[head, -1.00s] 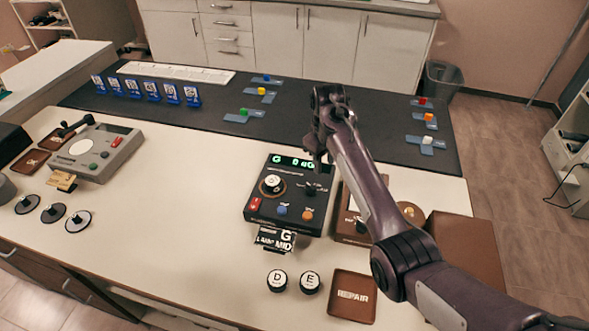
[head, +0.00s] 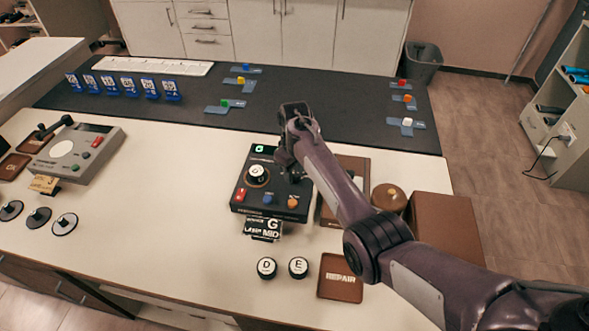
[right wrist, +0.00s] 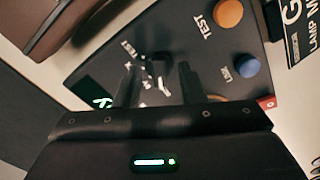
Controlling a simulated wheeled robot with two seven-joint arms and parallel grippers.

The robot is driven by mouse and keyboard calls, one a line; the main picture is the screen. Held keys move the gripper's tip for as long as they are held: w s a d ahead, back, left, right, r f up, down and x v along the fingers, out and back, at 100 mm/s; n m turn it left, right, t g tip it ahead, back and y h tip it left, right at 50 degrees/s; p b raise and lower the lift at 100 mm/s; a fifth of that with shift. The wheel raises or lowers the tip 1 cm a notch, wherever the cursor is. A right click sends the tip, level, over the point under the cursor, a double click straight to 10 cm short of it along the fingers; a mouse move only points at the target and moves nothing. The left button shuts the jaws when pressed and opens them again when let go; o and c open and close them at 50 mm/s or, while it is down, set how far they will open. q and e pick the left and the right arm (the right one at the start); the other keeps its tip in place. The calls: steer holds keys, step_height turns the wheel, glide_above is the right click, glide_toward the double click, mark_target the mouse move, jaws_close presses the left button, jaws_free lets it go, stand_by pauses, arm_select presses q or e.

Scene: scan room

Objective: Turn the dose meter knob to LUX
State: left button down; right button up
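The dose meter (head: 240,190) is a black box with a green display, a large round knob (head: 257,175), a red switch, and blue and orange buttons. My left gripper is out of view.
A label block (head: 262,228) stands before the meter, with D (head: 266,268) and E (head: 298,267) caps and a REPAIR tray (head: 340,277) nearer. Brown trays and a round brown object (head: 388,198) are on the right. A grey device (head: 75,155) sits left; white counter between is clear.

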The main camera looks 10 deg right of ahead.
jaws_close()
steer(key=shift+r+m, duration=0.1)
steer(key=shift+m, duration=0.2)
steer(key=shift+m+p, duration=0.8)
steer(key=shift+m, duration=0.2)
steer(key=m+p, duration=0.1)
steer(key=m, duration=0.1)
steer(key=shift+m, duration=0.4)
steer(key=m+p, duration=0.1)
steer(key=m, duration=0.9)
steer(key=shift+m, duration=0.3)
